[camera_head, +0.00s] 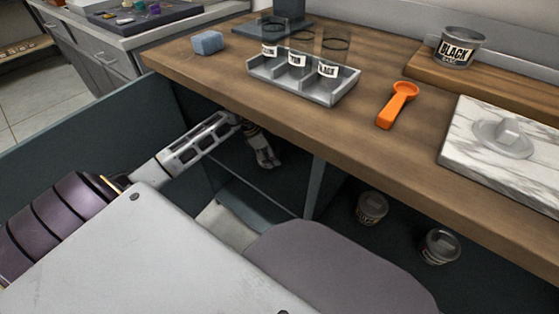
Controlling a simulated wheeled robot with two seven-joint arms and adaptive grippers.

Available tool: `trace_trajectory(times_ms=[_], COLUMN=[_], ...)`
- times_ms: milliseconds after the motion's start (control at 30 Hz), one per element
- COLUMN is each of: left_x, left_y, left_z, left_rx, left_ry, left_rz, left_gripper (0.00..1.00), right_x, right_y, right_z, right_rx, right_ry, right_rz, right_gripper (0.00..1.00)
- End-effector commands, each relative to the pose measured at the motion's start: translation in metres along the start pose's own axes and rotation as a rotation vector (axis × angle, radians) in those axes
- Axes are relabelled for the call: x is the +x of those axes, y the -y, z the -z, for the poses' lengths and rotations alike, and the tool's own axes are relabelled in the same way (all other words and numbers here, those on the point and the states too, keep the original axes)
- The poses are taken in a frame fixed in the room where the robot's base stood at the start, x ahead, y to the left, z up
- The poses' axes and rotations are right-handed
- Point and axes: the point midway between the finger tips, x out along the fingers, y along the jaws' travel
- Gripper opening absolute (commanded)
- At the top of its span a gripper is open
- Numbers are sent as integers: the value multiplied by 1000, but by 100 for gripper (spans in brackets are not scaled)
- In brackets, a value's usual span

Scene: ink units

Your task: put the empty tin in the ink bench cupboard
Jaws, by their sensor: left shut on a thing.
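My left gripper (263,153) reaches under the front edge of the bench, to the left of an upright dark panel (315,188). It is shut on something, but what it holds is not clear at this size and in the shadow. The ink bench cupboard is the dark space under the worktop; a dark teal panel (90,140) juts out at its left end. A tin labelled BLACK (458,50) stands upright on a raised wooden board at the back right. I cannot tell whether it is empty. Two more tins, one (371,208) and another (439,246), stand below the worktop. My right gripper is not in view.
On the worktop (225,85) are a grey rack (341,90) with labelled jars, a blue block (208,43), an orange scoop (397,105) and a marble slab (475,155) with a glass piece. The worktop's front edge overhangs my left gripper.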

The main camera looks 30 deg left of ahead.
Motion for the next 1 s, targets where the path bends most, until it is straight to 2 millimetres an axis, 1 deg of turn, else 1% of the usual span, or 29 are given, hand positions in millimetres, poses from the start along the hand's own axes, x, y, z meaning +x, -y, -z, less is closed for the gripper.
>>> trace_trajectory(times_ms=[33,200,400,767,867,1000], left_x=[2,8,12,12,15,24], left_y=[0,-1,0,0,0,0], left_z=[-6,-19,-27,-28,-26,-22], left_rx=[2,1,1,1,1,0], left_ry=[4,4,2,1,1,2], left_rz=[-1,-1,-1,-1,-1,0], left_gripper=[29,29,29,29,29,29], right_x=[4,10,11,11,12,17], right_y=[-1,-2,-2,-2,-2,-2], right_z=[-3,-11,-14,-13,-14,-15], right_rx=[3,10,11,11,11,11], right_ry=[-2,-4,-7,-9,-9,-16], right_rz=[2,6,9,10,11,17], right_gripper=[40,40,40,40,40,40])
